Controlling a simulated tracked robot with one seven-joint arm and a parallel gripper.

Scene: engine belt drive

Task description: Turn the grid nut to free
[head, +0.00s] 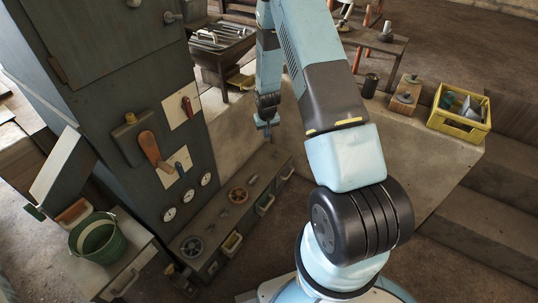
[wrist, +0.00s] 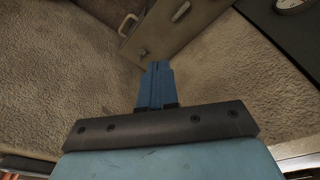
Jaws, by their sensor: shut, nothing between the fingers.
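I cannot pick out the grid nut for certain in either view. The grey cabinet (head: 110,75) on the left carries an orange-handled lever (head: 151,148), a small red lever (head: 187,105) and a small blue lever (head: 180,170). A low dark bench (head: 215,222) at its foot bears two handwheels, one brownish (head: 238,195) and one grey (head: 191,246). My gripper (head: 267,131) hangs above the bench's far end, apart from it. In the wrist view its blue fingers (wrist: 157,72) are together and empty, with part of the bench (wrist: 172,35) beyond them.
Round gauges (head: 187,193) sit low on the cabinet. A green bucket (head: 97,238) stands on a stand at the left. A yellow crate (head: 460,112) rests on the pale ledge (head: 430,155) at the right. A wooden table (head: 375,42) stands behind. The floor around the bench looks open.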

